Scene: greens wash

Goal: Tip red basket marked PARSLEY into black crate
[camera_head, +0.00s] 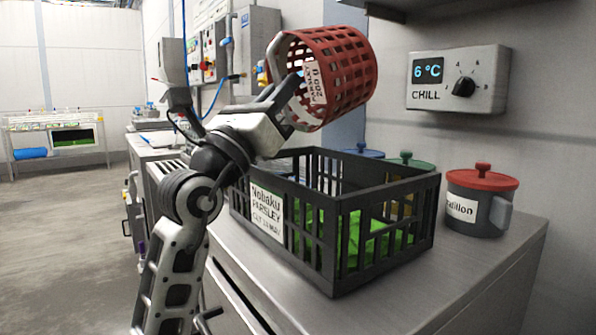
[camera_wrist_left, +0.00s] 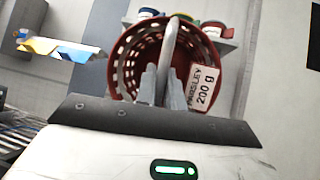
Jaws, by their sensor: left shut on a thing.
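The red basket (camera_head: 345,75) with a tag reading PARSLEY 200 g is held in the air, tilted on its side, above the back of the black crate. The black crate (camera_head: 338,248) stands on the steel counter, with a label reading Nobaku PARSLEY. Green leaves or bags (camera_head: 365,240) lie in it. My right gripper is not in view.
A grey mug with a red lid (camera_head: 480,200) stands right of the crate on the counter (camera_head: 450,275). Blue-lidded (camera_head: 362,152) and green-lidded (camera_head: 408,160) containers stand behind it. A CHILL control box (camera_head: 458,80) is on the wall.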

